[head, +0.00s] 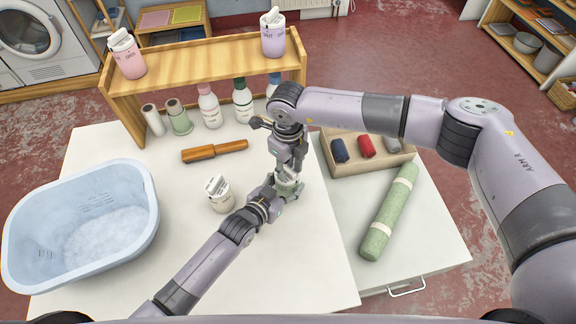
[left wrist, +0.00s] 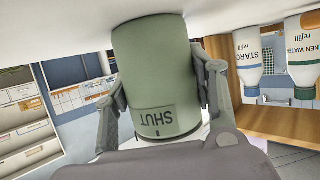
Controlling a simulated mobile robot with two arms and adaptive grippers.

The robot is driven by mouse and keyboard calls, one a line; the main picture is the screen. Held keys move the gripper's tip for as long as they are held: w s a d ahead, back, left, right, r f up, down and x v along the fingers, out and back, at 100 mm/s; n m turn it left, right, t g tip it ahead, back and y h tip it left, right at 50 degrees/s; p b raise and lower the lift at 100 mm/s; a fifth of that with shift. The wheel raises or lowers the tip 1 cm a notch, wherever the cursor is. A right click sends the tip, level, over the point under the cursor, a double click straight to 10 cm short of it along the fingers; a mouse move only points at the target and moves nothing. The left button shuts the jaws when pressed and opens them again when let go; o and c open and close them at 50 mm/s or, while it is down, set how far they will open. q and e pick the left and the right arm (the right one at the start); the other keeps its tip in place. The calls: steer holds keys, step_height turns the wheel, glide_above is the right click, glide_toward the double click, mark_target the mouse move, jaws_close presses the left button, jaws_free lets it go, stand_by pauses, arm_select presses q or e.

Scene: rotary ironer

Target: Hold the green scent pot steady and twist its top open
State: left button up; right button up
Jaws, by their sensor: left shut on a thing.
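The green scent pot (head: 289,188) stands on the white table, mostly covered by my grippers in the head view. My right gripper (head: 289,170) points down directly over the pot. Its fingertips are at the pot's top, too small and covered to tell whether they grip it.
A white pot (head: 221,196) stands left of the grippers. A blue tub (head: 82,225) is left; a tray (head: 398,158) and green roll (head: 389,212) are right. The front table is clear.

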mark_target(288, 170)
step_height(288, 170, up, 12)
stand_by(0.4)
steer(key=shift+f, duration=0.1)
arm_select(q)
steer(key=o, duration=1.4)
steer(key=shift+c, duration=0.2)
